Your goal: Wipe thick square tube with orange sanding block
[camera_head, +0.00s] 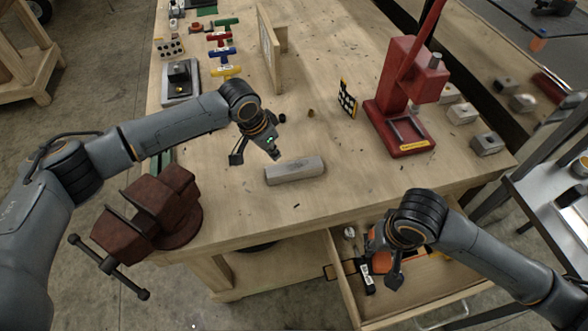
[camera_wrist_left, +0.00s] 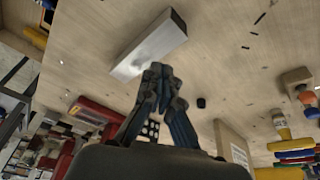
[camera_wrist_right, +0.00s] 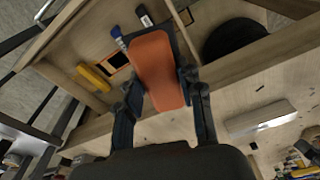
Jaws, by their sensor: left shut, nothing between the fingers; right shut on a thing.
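The thick square tube (camera_head: 295,170) is a short grey bar lying flat on the wooden workbench; it also shows in the left wrist view (camera_wrist_left: 152,46) and the right wrist view (camera_wrist_right: 262,118). My left gripper (camera_head: 273,152) is shut and empty, just behind the tube's left part in the head view; whether it touches the tube is unclear. The orange sanding block (camera_wrist_right: 158,70) is between the fingers of my right gripper (camera_head: 385,266), which is shut on it over the open drawer. In the head view the arm partly hides the block (camera_head: 376,240).
The open drawer (camera_head: 345,288) at the bench's front holds several tools. A dark red vise (camera_head: 155,212) stands at the front left corner. A red press (camera_head: 402,120) stands at the back right. Bench surface around the tube is mostly clear.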

